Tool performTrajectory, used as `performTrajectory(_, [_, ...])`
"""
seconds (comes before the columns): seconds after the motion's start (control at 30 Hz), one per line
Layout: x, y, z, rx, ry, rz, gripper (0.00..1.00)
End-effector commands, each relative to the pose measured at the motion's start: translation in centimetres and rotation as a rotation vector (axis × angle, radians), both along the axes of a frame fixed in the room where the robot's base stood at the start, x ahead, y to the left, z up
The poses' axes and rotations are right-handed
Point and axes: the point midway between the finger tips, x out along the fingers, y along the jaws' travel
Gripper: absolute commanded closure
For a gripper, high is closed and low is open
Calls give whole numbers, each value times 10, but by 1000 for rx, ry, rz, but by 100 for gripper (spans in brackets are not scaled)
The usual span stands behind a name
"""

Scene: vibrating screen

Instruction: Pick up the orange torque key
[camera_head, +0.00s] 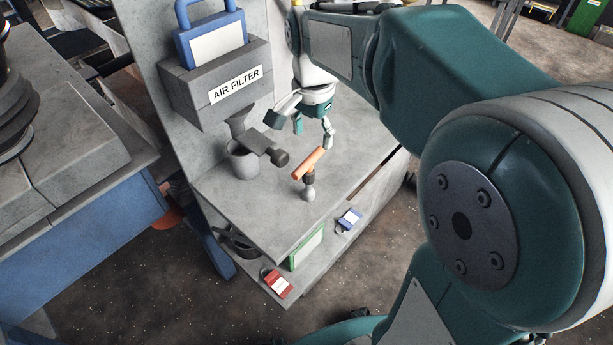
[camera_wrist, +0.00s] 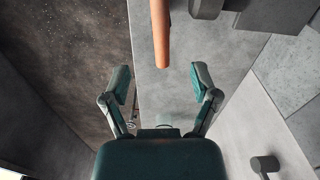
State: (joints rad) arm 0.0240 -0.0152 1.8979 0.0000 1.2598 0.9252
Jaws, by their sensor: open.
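The orange torque key (camera_head: 307,164) stands on the grey shelf (camera_head: 236,205), its orange bar on top of a dark and grey stem. In the wrist view the orange bar (camera_wrist: 160,33) enters from the top edge and ends just beyond my fingertips, roughly midway between them. My gripper (camera_head: 314,130) is open and empty, a little behind and above the key in the head view. In the wrist view my gripper (camera_wrist: 160,84) has its two fingers spread wide, with the key's near end ahead of the gap. The key's stem is hidden in the wrist view.
The air filter unit (camera_head: 236,85) with a blue padlock-shaped piece (camera_head: 211,38) stands left of the key. A grey valve-like part (camera_head: 265,148) juts toward the key. A red tag (camera_head: 277,283) and a blue tag (camera_head: 348,219) lie lower down.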

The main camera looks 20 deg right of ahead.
Motion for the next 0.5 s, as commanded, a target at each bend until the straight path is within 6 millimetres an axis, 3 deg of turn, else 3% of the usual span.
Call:
performTrajectory(0.1, [-1,1,-22,0,5,2,23])
performTrajectory(0.37, [-2,3,-46,0,1,4,23])
performTrajectory(0.5, [-5,10,-67,0,5,4,23])
